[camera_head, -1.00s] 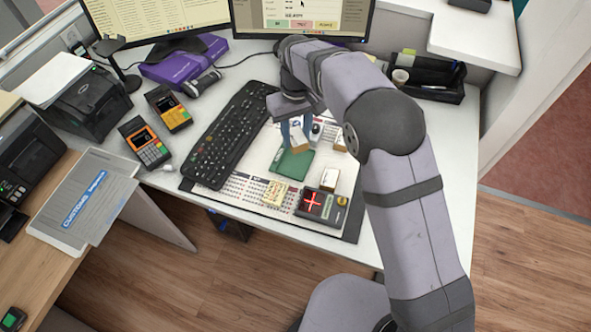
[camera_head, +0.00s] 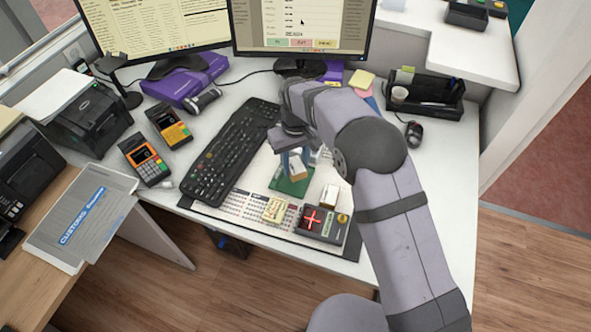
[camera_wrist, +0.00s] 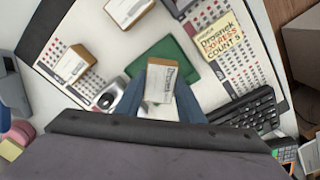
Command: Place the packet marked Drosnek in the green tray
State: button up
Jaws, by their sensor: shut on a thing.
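My gripper (camera_head: 292,158) is shut on a small brown-and-white packet (camera_head: 297,171). In the wrist view the packet (camera_wrist: 160,84) sits between the blue fingers, and its white label appears to read Drosnek. The green tray (camera_wrist: 150,60) lies flat behind and under the packet there. In the head view the packet is over the green tray (camera_head: 291,188), whose front part shows below it. I cannot tell whether the packet touches the tray. The fingers and packet hide part of the tray.
A yellow note (camera_wrist: 218,42) with Drosnek handwritten lies beside the tray. Other packets (camera_wrist: 73,65) (camera_wrist: 125,10) lie on the mat. A keyboard (camera_head: 232,152) is left of the tray. A dark box with a red cross (camera_head: 321,223) stands in front.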

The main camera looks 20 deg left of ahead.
aim_at(295, 165)
jog(key=shift+f+p, duration=0.35)
jog(key=shift+f, duration=1.45)
jog(key=shift+f, duration=0.15)
jog(key=o, duration=1.1)
notch_tip(295, 165, up, 12)
jog(key=shift+r+b, duration=0.15)
jog(key=shift+b, duration=0.85)
